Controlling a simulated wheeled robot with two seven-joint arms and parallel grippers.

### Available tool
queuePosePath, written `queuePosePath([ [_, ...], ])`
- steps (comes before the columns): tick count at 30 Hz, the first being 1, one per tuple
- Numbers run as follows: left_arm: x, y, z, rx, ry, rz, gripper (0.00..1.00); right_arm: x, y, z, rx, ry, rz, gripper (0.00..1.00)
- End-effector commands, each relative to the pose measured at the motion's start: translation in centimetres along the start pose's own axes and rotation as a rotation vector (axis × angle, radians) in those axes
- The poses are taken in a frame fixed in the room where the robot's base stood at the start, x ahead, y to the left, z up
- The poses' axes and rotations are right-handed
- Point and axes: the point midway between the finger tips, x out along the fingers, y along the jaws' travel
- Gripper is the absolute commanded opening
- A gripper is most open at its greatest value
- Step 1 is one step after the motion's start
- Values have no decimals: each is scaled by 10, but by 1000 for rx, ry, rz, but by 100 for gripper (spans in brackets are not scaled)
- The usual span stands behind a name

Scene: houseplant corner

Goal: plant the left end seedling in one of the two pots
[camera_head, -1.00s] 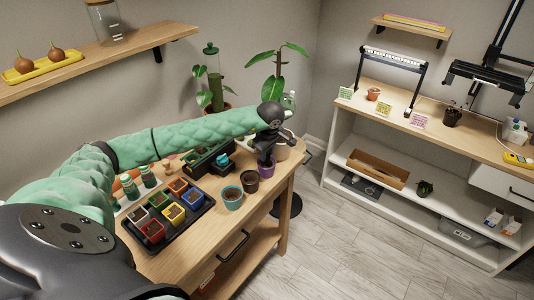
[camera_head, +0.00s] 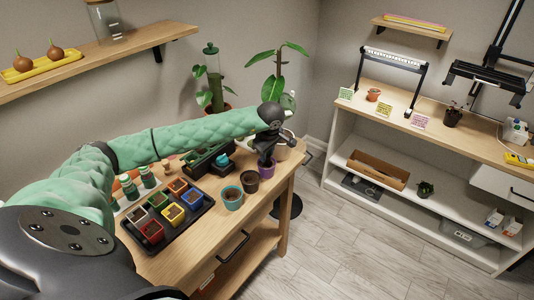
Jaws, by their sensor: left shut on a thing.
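My left gripper (camera_head: 266,160) points down at the right end of the wooden table, at the purple pot (camera_head: 267,171). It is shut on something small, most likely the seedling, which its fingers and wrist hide. The purple pot's rim is partly covered by the fingers, so I cannot tell if the held thing touches it. A brown pot (camera_head: 250,183) and a teal pot (camera_head: 232,200) stand in a row to its left, both with dark insides. No other seedling shows clearly. My right gripper is out of view.
A black tray (camera_head: 178,241) of several coloured small pots sits on the table (camera_head: 288,183), left of the row. A dark green box (camera_head: 201,160) lies behind it. A pale pot (camera_head: 286,147) stands close behind my gripper. A white shelf unit (camera_head: 333,150) is at right.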

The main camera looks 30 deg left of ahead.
Motion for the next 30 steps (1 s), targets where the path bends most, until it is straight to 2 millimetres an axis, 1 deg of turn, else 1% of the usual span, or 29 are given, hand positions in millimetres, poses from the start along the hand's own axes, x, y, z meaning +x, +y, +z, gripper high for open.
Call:
queuePosePath([
  [30,20,-2,4,0,0,0,6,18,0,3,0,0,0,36],
])
